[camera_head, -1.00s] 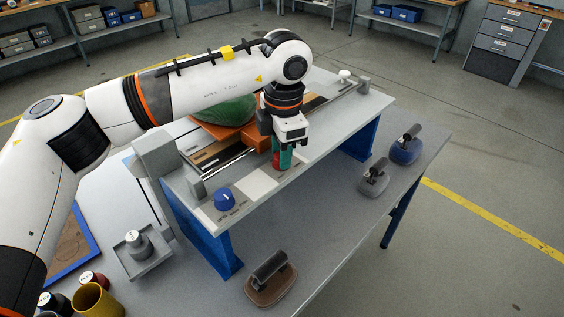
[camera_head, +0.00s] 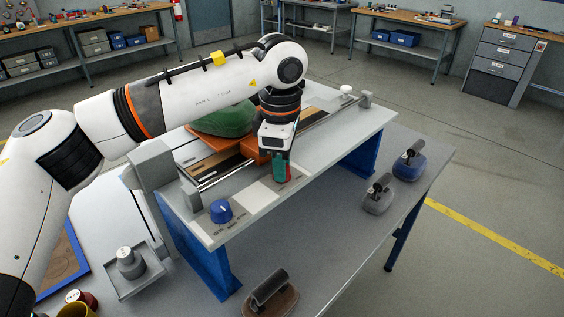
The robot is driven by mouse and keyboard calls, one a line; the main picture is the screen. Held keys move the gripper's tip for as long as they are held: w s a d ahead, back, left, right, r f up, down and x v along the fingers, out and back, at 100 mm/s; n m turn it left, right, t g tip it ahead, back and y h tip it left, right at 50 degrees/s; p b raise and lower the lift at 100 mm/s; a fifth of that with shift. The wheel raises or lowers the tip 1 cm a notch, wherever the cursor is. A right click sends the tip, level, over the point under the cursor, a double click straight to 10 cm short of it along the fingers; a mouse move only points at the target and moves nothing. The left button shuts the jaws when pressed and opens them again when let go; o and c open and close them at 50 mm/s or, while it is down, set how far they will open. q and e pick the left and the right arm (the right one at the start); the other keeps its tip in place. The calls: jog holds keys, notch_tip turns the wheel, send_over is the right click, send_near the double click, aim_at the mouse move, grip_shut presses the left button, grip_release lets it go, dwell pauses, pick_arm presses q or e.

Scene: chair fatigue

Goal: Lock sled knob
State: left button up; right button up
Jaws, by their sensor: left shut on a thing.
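My left gripper (camera_head: 281,172) reaches straight down at the front side of the orange sled (camera_head: 250,150) on the rails of the grey bench fixture. It is shut on what looks like the sled knob, mostly hidden between the fingers. Teal and red show at the fingertips; I cannot tell which part belongs to the knob. A green rounded piece (camera_head: 226,120) sits on the sled, partly behind my left arm. My right gripper is not in view.
A blue dial (camera_head: 221,211) stands on the fixture's near left corner. A white knob (camera_head: 346,90) is at the far rail end. Brown (camera_head: 270,297), grey (camera_head: 378,196) and blue (camera_head: 409,163) handled pads lie on the lower table. A grey tray (camera_head: 153,265) stands at left.

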pick_arm(q)
jog(key=shift+r, duration=0.15)
jog(key=o, duration=1)
jog(key=shift+c, duration=0.2)
notch_tip(320, 180, up, 12)
jog(key=b, duration=0.1)
jog(key=shift+s+a+b, duration=0.15)
jog(key=shift+s+b, duration=0.2)
jog(key=shift+s, duration=0.05)
